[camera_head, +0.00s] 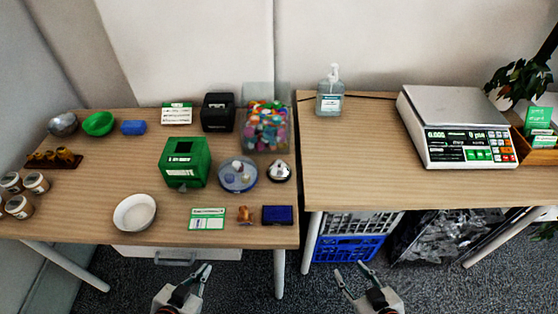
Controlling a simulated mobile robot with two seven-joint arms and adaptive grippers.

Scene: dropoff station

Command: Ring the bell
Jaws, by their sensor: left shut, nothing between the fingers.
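A small silver call bell (279,169) with a dark base sits near the right end of the left table (90,222), right of a round blue-rimmed dish (238,175). My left gripper (190,271) is low in the view, in front of the left table's front edge, left of and well short of the bell. It is shut and empty. My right gripper (350,271) is in front of the right table, right of and short of the bell. Its fingers are apart and nothing is between them. Neither gripper touches anything.
A clear bin of colourful items (266,125) stands behind the bell. A dark blue box (277,215) and a small orange-brown item (245,215) lie in front of it. A green box (185,162) is farther left. The right table (360,185) has bare room left of the scale (455,125).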

